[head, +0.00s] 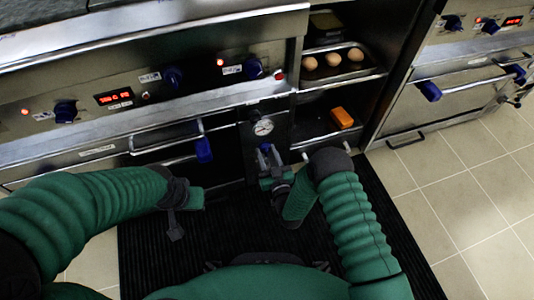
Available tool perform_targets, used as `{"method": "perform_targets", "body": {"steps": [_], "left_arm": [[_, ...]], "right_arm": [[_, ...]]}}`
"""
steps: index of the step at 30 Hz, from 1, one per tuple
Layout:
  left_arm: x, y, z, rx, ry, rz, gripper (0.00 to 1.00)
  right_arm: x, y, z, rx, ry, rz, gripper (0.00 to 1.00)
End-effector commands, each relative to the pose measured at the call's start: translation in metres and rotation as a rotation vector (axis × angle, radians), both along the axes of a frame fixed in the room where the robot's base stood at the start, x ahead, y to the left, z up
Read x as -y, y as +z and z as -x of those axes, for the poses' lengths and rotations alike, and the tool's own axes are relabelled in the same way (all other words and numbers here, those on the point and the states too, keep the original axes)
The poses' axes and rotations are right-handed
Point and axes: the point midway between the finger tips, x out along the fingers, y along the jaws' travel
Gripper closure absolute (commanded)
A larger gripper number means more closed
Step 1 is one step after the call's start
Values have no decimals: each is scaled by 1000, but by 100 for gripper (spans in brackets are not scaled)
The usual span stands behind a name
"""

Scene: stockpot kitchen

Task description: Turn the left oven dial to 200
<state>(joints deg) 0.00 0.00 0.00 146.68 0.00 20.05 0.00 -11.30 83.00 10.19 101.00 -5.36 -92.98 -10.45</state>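The oven front has a blue dial (65,112) at its left, beside a red display (113,97) whose digits are too small to read surely. A second blue dial (173,77) and a third (252,67) sit further right on the same panel. I cannot read any dial's setting. My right gripper (268,158) is low in front of the panel under the gauge, apart from the dials; its opening is unclear. My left gripper (175,232) is dark and low, in front of the oven door, well below the left dial. Its fingers are not clear.
An oven door handle (165,142) with a blue grip (204,150) sticks out below the panel. A round gauge (263,127) is right of it. Shelves hold eggs (333,59) and an orange block (341,117). A black mat (375,210) lies on the tiled floor.

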Motion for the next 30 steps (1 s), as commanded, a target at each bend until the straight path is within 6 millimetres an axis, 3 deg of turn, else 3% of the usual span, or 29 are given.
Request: {"method": "perform_targets", "body": {"steps": [1, 7, 19, 30], "left_arm": [[0, 0, 0, 0, 0, 0, 100], [0, 0, 0, 0, 0, 0, 100], [0, 4, 0, 0, 0, 0, 100], [0, 17, 0, 0, 0, 0, 100]], "right_arm": [[0, 0, 0, 0, 1, 0, 75], [0, 0, 0, -1, 1, 0, 100], [1, 0, 0, -22, -1, -61, 100], [3, 0, 1, -109, -3, -326, 100]]}}
